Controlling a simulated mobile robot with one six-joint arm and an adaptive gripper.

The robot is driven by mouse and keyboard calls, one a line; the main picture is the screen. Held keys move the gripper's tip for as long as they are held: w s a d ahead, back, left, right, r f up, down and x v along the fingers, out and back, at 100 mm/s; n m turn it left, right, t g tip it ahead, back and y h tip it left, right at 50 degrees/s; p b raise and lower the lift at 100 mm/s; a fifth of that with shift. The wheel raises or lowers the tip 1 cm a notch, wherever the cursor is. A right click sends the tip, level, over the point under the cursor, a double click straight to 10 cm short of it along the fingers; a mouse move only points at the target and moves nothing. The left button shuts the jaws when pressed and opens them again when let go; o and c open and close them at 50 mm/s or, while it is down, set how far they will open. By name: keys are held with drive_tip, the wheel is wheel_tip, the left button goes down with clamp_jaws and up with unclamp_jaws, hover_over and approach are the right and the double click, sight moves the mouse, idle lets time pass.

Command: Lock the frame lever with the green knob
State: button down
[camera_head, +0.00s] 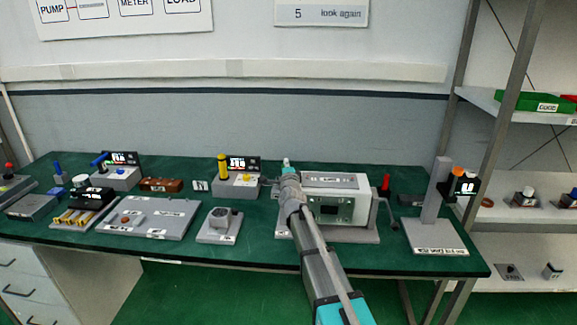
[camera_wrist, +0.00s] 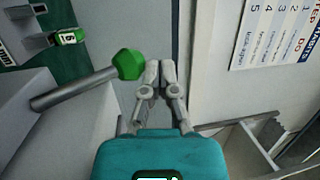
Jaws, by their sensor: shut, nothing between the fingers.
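The green knob (camera_wrist: 129,64) shows in the wrist view at the end of a grey lever rod (camera_wrist: 72,90). The rod slants up to the right from a light grey block. My gripper (camera_wrist: 160,68) is shut and empty, with its fingertips just right of the knob. A narrow gap shows between them in the picture. In the head view my arm reaches over the bench to the left side of the pale boxed frame unit (camera_head: 335,188). There the arm covers part of the unit, and I cannot clearly make out the knob or fingertips.
A grey post (camera_head: 436,190) stands farther right. Bare green bench (camera_head: 262,240) shows between the fixture and the unit.

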drive_tip(key=shift+r, duration=0.15)
idle(0.4)
drive_tip(key=s+d+r+p, duration=0.1)
drive_tip(key=s+r+p, duration=0.8)
drive_tip(key=p, duration=0.1)
drive_tip(key=shift+s+r, duration=0.3)
drive_tip(key=shift+s, duration=0.1)
idle(0.5)
